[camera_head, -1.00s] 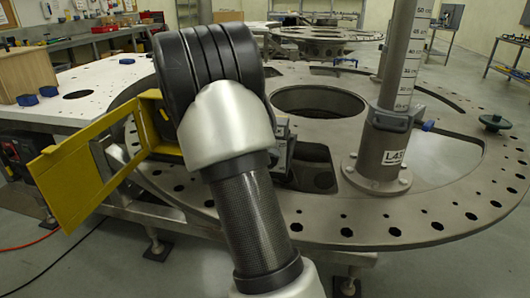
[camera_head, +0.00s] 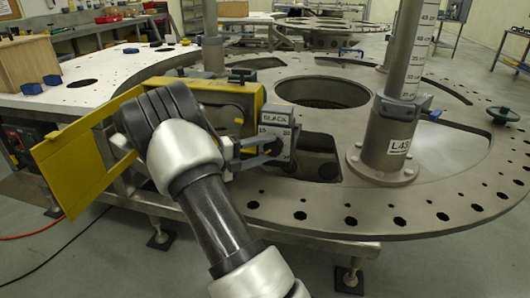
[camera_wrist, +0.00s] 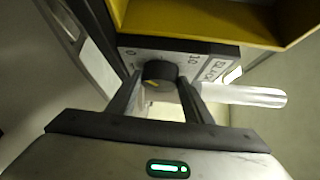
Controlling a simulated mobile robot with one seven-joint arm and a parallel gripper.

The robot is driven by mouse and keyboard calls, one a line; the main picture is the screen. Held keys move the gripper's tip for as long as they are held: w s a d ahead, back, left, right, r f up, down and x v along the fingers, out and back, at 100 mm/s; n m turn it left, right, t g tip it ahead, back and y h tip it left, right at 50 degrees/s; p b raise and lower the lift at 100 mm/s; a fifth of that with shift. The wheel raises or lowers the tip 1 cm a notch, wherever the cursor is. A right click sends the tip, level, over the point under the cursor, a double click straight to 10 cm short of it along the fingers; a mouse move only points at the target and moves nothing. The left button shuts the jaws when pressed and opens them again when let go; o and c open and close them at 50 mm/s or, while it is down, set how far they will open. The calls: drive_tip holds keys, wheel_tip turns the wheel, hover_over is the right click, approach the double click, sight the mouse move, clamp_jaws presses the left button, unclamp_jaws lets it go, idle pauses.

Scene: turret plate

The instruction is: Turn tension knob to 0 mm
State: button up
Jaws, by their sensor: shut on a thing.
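The tension knob (camera_wrist: 160,72) is a dark round knob on a grey dial box (camera_head: 281,117) marked SLACK, with numbers around the dial. In the wrist view a small yellow mark shows on the knob's near edge, and a 0 and a 10 can be read on the dial face. My gripper (camera_wrist: 160,88) has one finger on each side of the knob and is shut on it. In the head view my gripper (camera_head: 268,151) reaches the dial face from the left; the knob is small there and its pointer cannot be read.
A yellow housing (camera_head: 222,88) stands beside the dial box, with its yellow door (camera_head: 75,165) swung open to the left. A grey post with a scale (camera_head: 408,50), labelled L-43 at its base, rises on the right of the round metal plate (camera_head: 340,200). A green-topped knob (camera_head: 503,114) sits at the far right.

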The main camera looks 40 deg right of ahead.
drive_tip(key=shift+s+d+f+n+h+b, duration=0.1)
drive_tip(key=shift+n+h+b, duration=0.2)
drive_tip(key=shift+n+h, duration=0.1)
idle(0.3)
drive_tip(key=o, duration=1)
drive_tip(key=shift+o, duration=0.2)
drive_tip(key=a, duration=0.5)
drive_tip(key=w+a+p, duration=0.1)
drive_tip(key=a, duration=1.1)
drive_tip(key=shift+w+a+f, duration=0.1)
drive_tip(key=shift+w+a, duration=0.1)
drive_tip(key=shift+w, duration=0.05)
